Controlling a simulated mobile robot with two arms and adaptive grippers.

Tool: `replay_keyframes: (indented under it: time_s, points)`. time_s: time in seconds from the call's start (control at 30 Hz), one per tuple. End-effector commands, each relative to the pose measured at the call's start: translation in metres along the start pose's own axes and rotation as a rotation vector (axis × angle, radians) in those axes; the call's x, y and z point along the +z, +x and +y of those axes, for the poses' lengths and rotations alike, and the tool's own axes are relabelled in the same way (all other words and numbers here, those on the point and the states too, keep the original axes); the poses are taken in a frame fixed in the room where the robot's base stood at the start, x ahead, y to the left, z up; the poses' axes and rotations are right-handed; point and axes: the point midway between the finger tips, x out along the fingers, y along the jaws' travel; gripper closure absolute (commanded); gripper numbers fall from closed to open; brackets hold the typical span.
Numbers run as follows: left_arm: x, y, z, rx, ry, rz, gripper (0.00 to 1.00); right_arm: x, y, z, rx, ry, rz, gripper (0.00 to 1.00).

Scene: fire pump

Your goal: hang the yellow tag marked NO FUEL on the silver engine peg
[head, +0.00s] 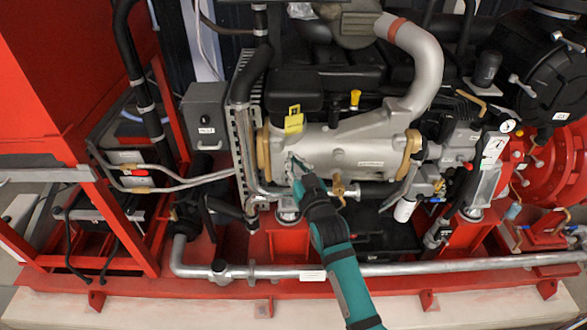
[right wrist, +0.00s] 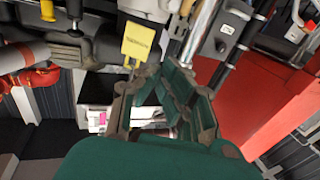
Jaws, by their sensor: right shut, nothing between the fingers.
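The yellow tag (head: 293,123) is at the upper left end of the silver engine cylinder (head: 340,143), below a black part. It also shows in the right wrist view (right wrist: 141,42), with dark lettering too small to read for certain. My right gripper (head: 298,168) is shut and empty, in front of the lower left part of the cylinder, below the tag and apart from it. Its fingers also show in the right wrist view (right wrist: 165,88). I cannot make out the silver peg, nor what holds the tag. My left gripper is not in view.
A grey box (head: 205,115) stands left of the engine. A brass valve (head: 340,188) is just right of my right gripper. A silver pipe (head: 430,267) runs along the red base. A yellow-handled dipstick (head: 355,98) rises right of the tag.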

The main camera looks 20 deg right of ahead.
Motion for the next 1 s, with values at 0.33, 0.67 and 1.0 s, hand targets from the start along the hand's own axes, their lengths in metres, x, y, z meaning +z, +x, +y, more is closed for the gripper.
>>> replay_keyframes:
  time_s: [0.33,0.67,1.0]
  points:
    - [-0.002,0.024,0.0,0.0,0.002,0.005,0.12,0.004,0.035,0.011,-0.001,-0.001,0.0,1.0]
    - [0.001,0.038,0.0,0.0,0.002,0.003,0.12,0.003,0.06,0.019,0.0,-0.001,-0.002,1.0]
    - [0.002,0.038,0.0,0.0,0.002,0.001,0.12,0.002,0.063,0.02,0.0,0.0,-0.003,1.0]
